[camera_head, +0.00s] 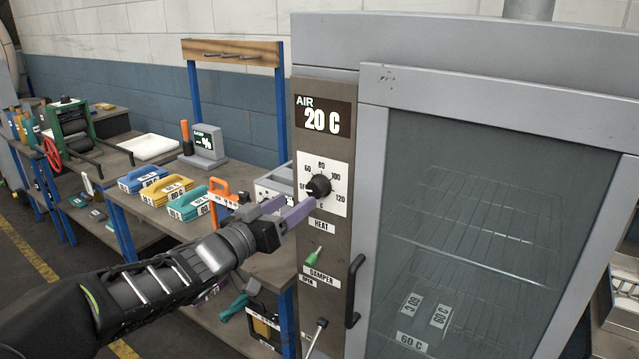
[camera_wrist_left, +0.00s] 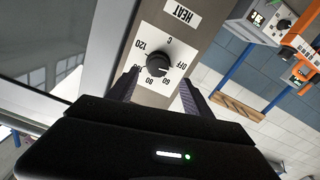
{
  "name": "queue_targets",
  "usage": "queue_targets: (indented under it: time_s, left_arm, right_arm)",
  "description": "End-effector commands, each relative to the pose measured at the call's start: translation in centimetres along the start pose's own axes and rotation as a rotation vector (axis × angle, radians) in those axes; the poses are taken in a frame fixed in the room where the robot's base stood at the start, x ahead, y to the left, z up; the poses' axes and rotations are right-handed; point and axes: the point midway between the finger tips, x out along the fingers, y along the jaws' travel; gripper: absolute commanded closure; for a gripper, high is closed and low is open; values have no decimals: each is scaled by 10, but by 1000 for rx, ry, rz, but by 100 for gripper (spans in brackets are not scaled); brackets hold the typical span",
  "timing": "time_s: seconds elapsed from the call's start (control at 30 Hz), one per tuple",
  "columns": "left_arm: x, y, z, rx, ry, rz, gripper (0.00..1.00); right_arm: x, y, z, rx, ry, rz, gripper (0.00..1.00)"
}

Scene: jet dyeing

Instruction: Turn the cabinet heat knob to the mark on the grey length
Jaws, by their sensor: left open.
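The black heat knob (camera_head: 319,185) sits on a white dial plate above the HEAT label on the cabinet's front panel. The dial runs from OFF through 60, 80 and 100 to 120. The knob also shows in the left wrist view (camera_wrist_left: 158,63); its pointer is too small to read surely. My left gripper (camera_head: 291,208) is open in front of the dial. In the wrist view its fingers (camera_wrist_left: 160,88) are apart, on either side of the knob; contact is not clear. White 60 C labels (camera_head: 411,341) show behind the cabinet glass; I cannot make out a grey length.
The AIR display (camera_head: 324,118) reads 20 C. The glass door (camera_head: 480,200) is shut. A bench (camera_head: 150,215) with coloured cases stands left, beneath my arm.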

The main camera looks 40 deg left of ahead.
Motion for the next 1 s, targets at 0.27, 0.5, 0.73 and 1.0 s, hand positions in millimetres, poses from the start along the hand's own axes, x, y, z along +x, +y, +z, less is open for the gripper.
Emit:
queue_targets:
  time_s: [0.27,0.5,0.73,1.0]
  left_arm:
    - [0,0,0,-31,2,1,41]
    - [7,0,0,-31,1,0,41]
    - [38,0,0,-31,-1,0,41]
    - [74,1,-1,-31,1,0,41]
  right_arm:
    - [0,0,1,1,-1,0,64]
    - [-1,0,0,1,-1,0,64]
    - [-3,-1,1,1,-1,1,64]
    - [-7,-2,1,2,-3,2,64]
